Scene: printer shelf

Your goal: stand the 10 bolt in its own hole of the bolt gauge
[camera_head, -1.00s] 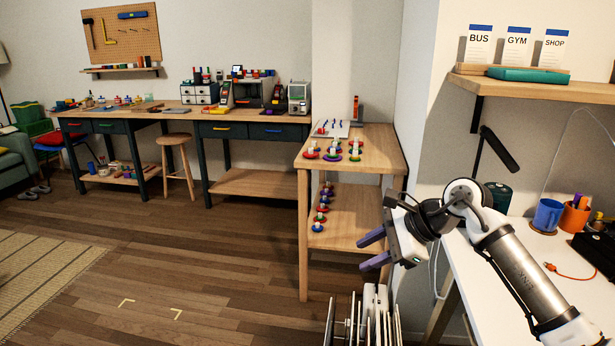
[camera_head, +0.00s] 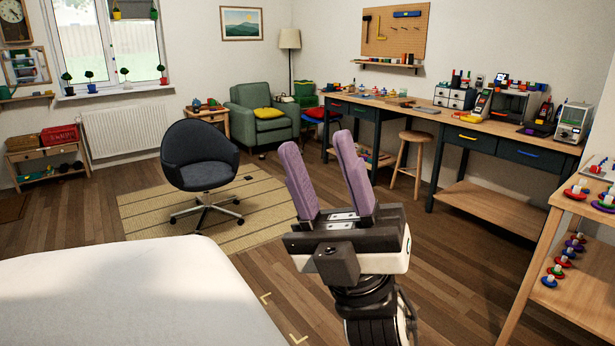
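My gripper (camera_head: 319,150) is in the middle of the camera_head view, its two purple fingers pointing up and away. The fingers are apart with nothing between them, so it is open and empty. I cannot make out the 10 bolt or the bolt gauge for certain. A wooden shelf stand (camera_head: 535,240) at the right edge holds several small coloured round pieces with pale tops, on its top (camera_head: 578,189) and lower board (camera_head: 561,262). A pale plate (camera_head: 604,167) on its top is cut off by the frame. My gripper is well left of this stand.
A long workbench (camera_head: 470,125) with tools and machines runs along the back right wall, with a stool (camera_head: 411,150) before it. A dark swivel chair (camera_head: 199,165) stands on the rug (camera_head: 145,215). A white surface (camera_head: 130,300) fills the lower left. Wooden floor lies open between.

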